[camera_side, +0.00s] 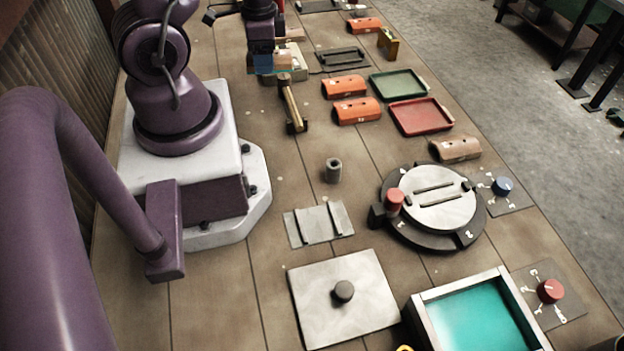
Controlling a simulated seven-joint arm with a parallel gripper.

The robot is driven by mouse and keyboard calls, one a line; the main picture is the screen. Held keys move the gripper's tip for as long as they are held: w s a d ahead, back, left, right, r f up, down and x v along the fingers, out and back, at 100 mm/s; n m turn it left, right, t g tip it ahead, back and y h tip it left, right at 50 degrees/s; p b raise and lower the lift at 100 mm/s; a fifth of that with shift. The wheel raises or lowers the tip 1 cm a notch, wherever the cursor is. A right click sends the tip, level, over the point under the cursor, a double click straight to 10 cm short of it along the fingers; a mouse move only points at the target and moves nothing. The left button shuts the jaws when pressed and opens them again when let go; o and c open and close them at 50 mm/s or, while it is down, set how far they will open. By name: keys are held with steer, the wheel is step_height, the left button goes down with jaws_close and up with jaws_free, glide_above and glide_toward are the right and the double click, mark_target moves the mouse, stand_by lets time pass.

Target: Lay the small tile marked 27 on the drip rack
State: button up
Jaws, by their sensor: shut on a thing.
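My gripper (262,64) is at the far end of the table, beside and partly in front of a pale block-like stand (292,68). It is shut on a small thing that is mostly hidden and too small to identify. Two orange curved tiles (345,87) (357,111) lie mid-table, another orange tile (364,25) lies farther back, and a tan tile (456,149) lies at the right. I cannot read 27 on any of them. A dark open frame (342,58), possibly the drip rack, lies right of my gripper with nothing visible on it.
A green tray (398,83) and red tray (421,116) lie right of the orange tiles. A wooden-handled tool (291,104), grey cylinder (333,170), slotted turntable (432,198), ridged plate (318,223), knobbed plate (343,297) and teal basin (480,315) stand nearer.

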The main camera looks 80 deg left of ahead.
steer(key=w+d+m, duration=0.5)
steer(key=w+d, duration=0.2)
steer(key=d, duration=0.2)
steer(key=m, duration=2.9)
glide_toward(324, 222)
steer(key=shift+a+f, duration=0.2)
steer(key=shift+f, duration=0.85)
steer(key=shift+d+f, duration=0.2)
steer(key=shift+f, duration=1.85)
